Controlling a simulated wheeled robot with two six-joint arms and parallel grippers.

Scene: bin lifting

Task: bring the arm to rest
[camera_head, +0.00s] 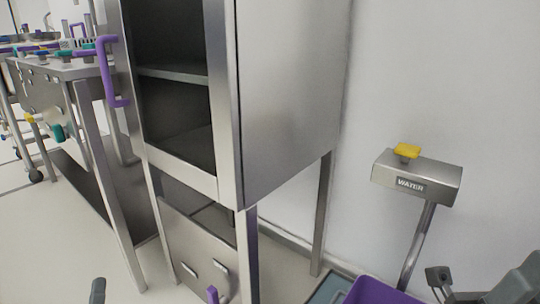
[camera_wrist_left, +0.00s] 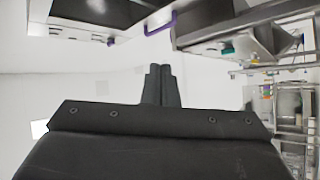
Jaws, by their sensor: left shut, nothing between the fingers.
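My left gripper (camera_head: 97,290) shows only as a dark grey tip at the bottom left edge in the head view, over the pale floor. In the left wrist view its two dark fingers (camera_wrist_left: 162,70) are pressed together in the middle, with nothing between them. The gripper is clear of the furniture around it as far as I can see. The rest of the left arm is out of the head view.
A tall steel cabinet (camera_head: 292,95) with open shelves stands ahead. A steel bench (camera_head: 62,70) is at the left. At the right are a WATER post (camera_head: 417,178) with a yellow knob and a purple bin (camera_head: 375,291), cut off below. Floor (camera_head: 60,240) at the left is bare.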

